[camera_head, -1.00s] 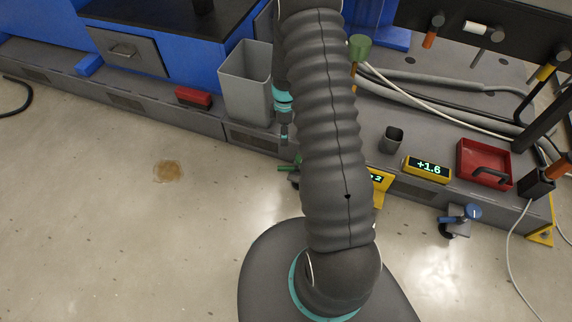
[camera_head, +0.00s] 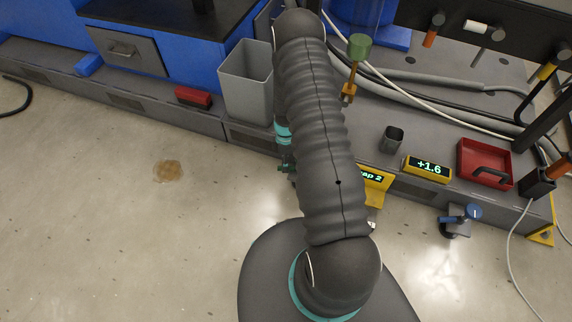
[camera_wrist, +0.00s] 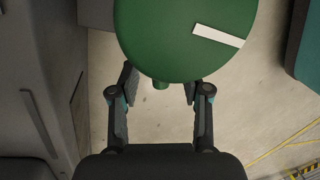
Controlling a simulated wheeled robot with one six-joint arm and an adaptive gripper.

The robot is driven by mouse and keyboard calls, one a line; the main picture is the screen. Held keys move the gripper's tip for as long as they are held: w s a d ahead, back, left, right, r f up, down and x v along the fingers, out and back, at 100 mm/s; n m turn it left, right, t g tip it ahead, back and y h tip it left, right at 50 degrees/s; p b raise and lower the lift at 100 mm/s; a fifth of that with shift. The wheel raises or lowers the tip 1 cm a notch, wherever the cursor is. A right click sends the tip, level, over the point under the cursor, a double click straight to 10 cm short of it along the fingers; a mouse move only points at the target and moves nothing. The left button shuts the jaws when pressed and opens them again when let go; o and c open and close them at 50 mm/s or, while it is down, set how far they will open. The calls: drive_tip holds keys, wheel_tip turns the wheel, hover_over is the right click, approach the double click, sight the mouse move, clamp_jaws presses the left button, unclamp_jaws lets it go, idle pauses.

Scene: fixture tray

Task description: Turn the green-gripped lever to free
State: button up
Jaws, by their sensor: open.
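In the wrist view a large green disc (camera_wrist: 175,40) with a white stripe fills the top. A small green stub (camera_wrist: 160,85) shows under its lower edge, probably part of the green-gripped lever; the rest is hidden beneath the disc. My gripper (camera_wrist: 160,88) is open, with one finger on each side of the stub and clear space between them. The fingertips reach the disc's lower edge in the picture; I cannot tell whether they touch it. In the head view my arm hides most of this spot, beside the bench front.
A blue-handled valve (camera_head: 460,217) sits at the bench front on the right. A green knob on a yellow stem (camera_head: 360,48) stands behind my arm. A yellow display (camera_head: 427,168) reads +1.6, near a red tray (camera_head: 484,166). A grey bin (camera_head: 246,80) stands left. The floor in front is open.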

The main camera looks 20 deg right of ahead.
drive_tip(key=shift+s+f, duration=0.15)
drive_tip(key=shift+f, duration=0.6)
clamp_jaws()
